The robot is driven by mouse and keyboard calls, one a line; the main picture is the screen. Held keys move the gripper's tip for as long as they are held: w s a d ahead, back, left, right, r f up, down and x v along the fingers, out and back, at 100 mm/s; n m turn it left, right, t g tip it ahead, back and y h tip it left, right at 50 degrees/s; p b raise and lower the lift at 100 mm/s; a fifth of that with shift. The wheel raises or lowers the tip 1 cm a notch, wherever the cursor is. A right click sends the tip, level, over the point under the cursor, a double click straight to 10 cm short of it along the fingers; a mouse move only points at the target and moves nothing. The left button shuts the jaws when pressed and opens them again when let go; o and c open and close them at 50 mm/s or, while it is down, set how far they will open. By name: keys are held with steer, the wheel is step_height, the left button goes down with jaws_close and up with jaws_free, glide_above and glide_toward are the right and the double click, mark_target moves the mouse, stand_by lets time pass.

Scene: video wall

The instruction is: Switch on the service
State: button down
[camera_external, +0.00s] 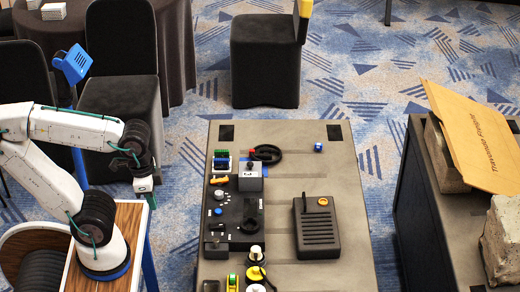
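Several controls stand on the grey-topped table (290,150) in the middle. A black control panel (245,212) with small knobs lies along its left side. A small grey box (250,177) with a dark lever-like top sits at the panel's far end. A black ribbed device (316,228) with an orange knob lies to the right. Which of these is the service switch I cannot tell. My gripper (146,198) hangs at the end of my white arm, left of the table and apart from the controls. Its fingers are too small to read.
A black looped item (266,154) and a blue cube (318,147) lie at the table's far end. Yellow and black knobs (256,273) stand at the near end. A right-hand table (430,200) carries a brown folder (475,135) and stone blocks (503,240). Black chairs stand behind.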

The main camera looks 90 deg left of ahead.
steer(key=w+a+f+n+g, duration=0.2)
steer(key=a+f, duration=0.1)
steer(key=a, duration=0.1)
steer(key=m+t, duration=0.2)
steer(key=t, duration=0.1)
glide_above(221, 226)
steer(key=s, duration=0.3)
step_height(221, 226, down, 12)
steer(key=r, duration=0.1)
steer(key=shift+w+f, duration=0.15)
steer(key=shift+f, duration=0.1)
steer(key=f, duration=0.4)
steer(key=w+f, duration=0.1)
steer(key=f, duration=0.4)
steer(key=w+f, duration=0.1)
steer(key=f, duration=0.3)
steer(key=shift+w+f, duration=0.1)
steer(key=shift+f, duration=0.3)
